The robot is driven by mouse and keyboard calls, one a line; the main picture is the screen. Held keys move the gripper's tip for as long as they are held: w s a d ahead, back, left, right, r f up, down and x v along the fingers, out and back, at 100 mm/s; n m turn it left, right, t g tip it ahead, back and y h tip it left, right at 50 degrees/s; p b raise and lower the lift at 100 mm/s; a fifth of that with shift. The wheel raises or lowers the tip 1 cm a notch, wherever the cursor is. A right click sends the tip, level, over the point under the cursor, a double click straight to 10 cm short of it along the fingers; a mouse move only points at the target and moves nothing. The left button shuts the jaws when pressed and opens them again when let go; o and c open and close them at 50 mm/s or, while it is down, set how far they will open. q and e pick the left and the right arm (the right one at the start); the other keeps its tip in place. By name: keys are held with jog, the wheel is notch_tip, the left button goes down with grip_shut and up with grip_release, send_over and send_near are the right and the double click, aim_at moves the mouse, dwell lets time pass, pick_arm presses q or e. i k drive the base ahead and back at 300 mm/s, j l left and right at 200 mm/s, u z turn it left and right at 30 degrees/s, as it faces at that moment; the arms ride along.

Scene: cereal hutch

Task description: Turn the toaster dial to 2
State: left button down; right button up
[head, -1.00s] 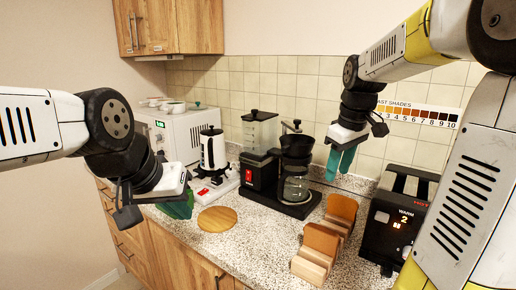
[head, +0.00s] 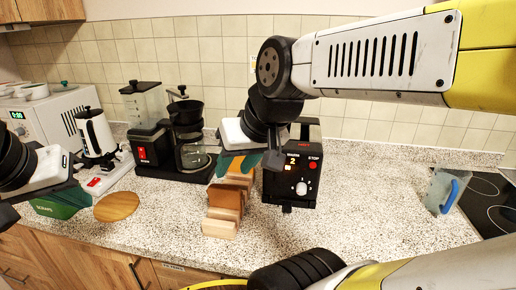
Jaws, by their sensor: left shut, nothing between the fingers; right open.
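The black toaster (head: 294,196) stands on the counter right of centre, its front facing me. Its lit display (head: 292,161) reads 2, with a smaller lit mark below. A white dial (head: 301,188) sits low on the front panel; its pointer is too small to read. A red STOP button (head: 313,165) is above it. My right gripper (head: 238,164) is open, teal fingers pointing down-left, beside the toaster's left side and apart from the dial. My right wrist hides the toaster's upper left. My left gripper (head: 66,196) is shut and empty at the far left.
A wooden rack with brown slices (head: 226,196) stands left of the toaster. A blue-handled item (head: 447,193) stands right, near the hob. Counter between is clear.

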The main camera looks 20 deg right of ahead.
aim_at(301, 188)
jog(key=z, duration=1.25)
